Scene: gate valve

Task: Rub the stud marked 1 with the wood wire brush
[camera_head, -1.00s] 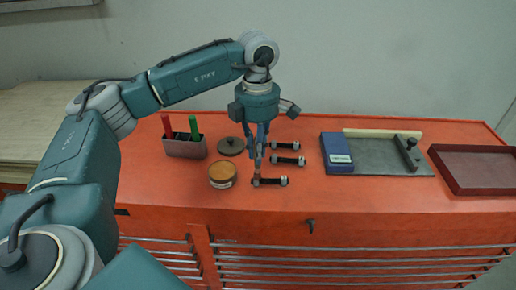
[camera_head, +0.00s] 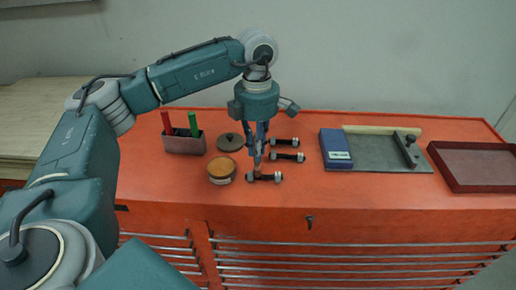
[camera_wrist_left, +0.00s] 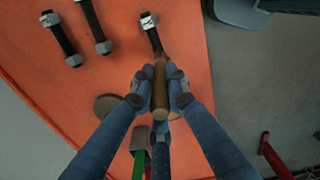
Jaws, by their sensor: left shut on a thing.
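My left gripper (camera_head: 258,150) points down over the orange bench top and is shut on the wood wire brush, whose brown handle (camera_wrist_left: 160,88) shows between the fingers in the left wrist view. The brush's lower end is at the nearest of three dark studs (camera_head: 264,177), near its left part; contact cannot be made out. This stud also shows in the left wrist view (camera_wrist_left: 154,38). The other two studs, the middle one (camera_head: 287,157) and the far one (camera_head: 284,142), lie behind it. No number marks are legible. My right gripper is not in view.
Left of the studs stand an open round tin (camera_head: 221,168), a dark lid (camera_head: 230,142) and a grey holder (camera_head: 185,144) with red and green sticks. To the right are a blue box (camera_head: 336,149), a grey plate (camera_head: 375,154) and a dark red tray (camera_head: 470,188).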

